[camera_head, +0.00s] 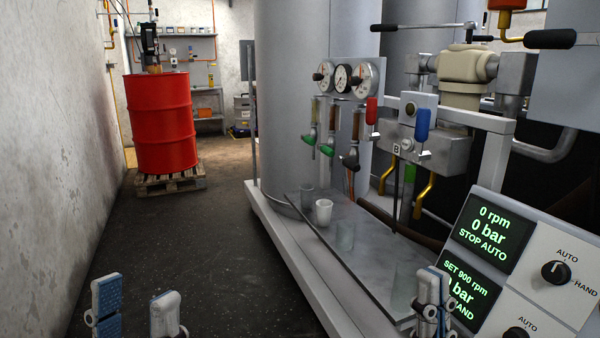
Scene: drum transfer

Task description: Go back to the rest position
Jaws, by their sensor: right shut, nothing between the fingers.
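My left gripper (137,300) is at the bottom left of the head view. Its two fingers point up and stand well apart, with only dark floor showing between them. My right gripper (432,290) is at the bottom right, in front of the near end of the metal shelf (372,248) and left of the control panel. Its fingers are together, with nothing seen held. Both arms are mostly out of frame below.
A white cup (323,212) and several clear beakers (345,236) stand on the shelf. The control panel (545,240) is close on the right. A red drum (164,122) stands on a pallet (168,184) at the back left. The dark floor (200,250) between is clear.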

